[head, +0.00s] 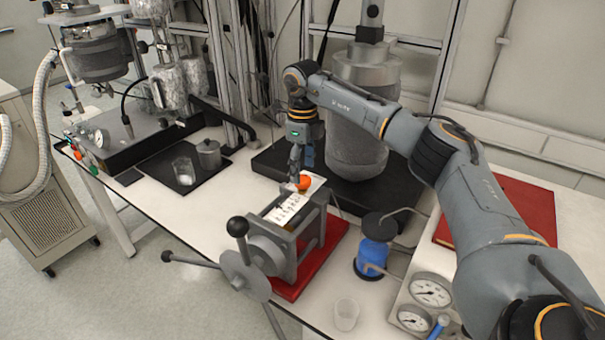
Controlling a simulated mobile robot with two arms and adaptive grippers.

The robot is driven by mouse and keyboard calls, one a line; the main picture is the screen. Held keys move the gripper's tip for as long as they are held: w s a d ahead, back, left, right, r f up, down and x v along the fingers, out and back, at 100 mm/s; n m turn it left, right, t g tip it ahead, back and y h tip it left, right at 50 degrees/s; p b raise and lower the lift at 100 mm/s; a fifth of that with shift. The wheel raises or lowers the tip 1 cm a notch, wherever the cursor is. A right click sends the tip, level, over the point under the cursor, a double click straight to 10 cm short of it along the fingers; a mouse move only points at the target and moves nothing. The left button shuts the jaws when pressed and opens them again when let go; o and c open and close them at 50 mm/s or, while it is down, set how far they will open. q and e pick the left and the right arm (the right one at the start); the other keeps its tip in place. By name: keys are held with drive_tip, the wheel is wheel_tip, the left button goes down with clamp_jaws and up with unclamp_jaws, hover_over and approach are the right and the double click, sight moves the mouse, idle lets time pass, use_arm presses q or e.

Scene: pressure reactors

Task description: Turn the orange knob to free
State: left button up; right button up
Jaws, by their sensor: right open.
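The orange knob (304,183) sits at the far top edge of a grey clamp-like device, beside a pale label plate (288,208) with dark marks. My right gripper (297,176) points down right at the knob, its fingers at the knob's left side. The fingers are small here, and I cannot tell whether they touch the knob. The knob's far side and part of its left side are hidden. The grey device (283,240) has a round hub with black-balled handles on its near left. My left gripper is not in view.
The device stands on a red base (325,257). A blue bottle (372,260), a clear beaker (346,314) and a panel with gauges (430,291) are at the right. A large steel reactor (356,140) stands behind.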

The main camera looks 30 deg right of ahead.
sight(302, 179)
wheel_tip(302, 179, up, 9)
drive_tip(key=shift+r, duration=0.2)
idle(0.5)
